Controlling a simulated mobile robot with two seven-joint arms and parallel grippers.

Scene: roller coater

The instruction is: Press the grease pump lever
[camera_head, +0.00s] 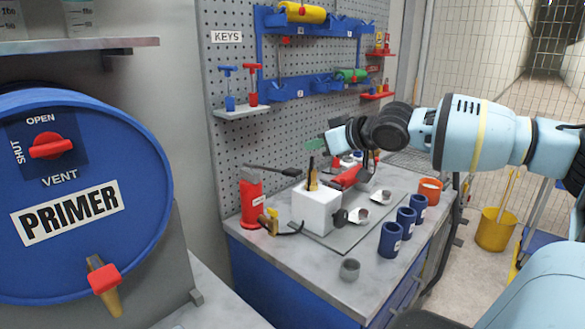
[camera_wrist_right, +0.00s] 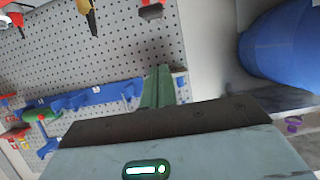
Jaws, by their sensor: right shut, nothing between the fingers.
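The grease pump (camera_head: 252,200) is a red cylinder standing upright at the left end of the grey bench. Its dark lever (camera_head: 275,169) sticks out from the top toward the right, and its tip appears raised. My right gripper (camera_head: 316,143) is shut and empty, with green fingers. In the head view it appears above and to the right of the lever tip, apart from it. The shut fingers also show in the right wrist view (camera_wrist_right: 157,88), in front of the pegboard; I cannot make out the lever there. My left gripper is not in view.
A white block (camera_head: 317,212) with brown-yellow pieces stands right of the pump. Blue cups (camera_head: 391,240) line the bench's right side. A yellow nozzle (camera_head: 270,224) with hose lies by the pump. The pegboard (camera_head: 235,160) rises behind; the blue primer drum (camera_head: 130,165) is at left.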

